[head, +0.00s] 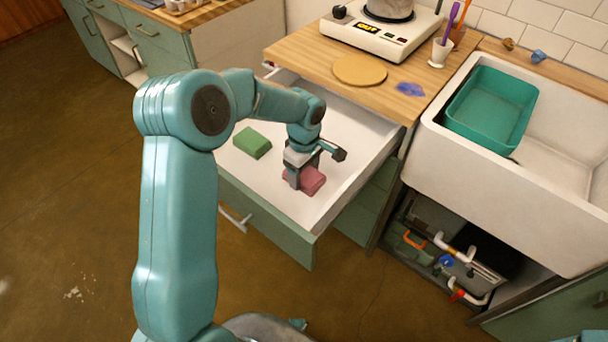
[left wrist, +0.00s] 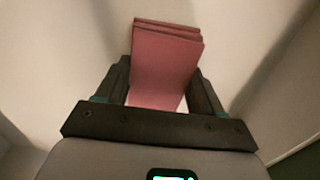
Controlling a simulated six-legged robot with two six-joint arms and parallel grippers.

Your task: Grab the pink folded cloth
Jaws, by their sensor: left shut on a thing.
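The pink folded cloth (head: 311,181) lies in the open drawer, near its front right part. My left gripper (head: 301,178) reaches down into the drawer and is shut on the cloth. In the left wrist view the cloth (left wrist: 166,62) stands between the two dark fingers (left wrist: 162,92), with its folded layers at the far end. I cannot tell whether the cloth still touches the drawer floor. My right gripper is not in view.
The white-lined drawer (head: 258,182) also holds a green folded cloth (head: 252,143) to the left. Its walls surround the gripper. A sink (head: 500,190) with a teal basin (head: 491,108) stands right.

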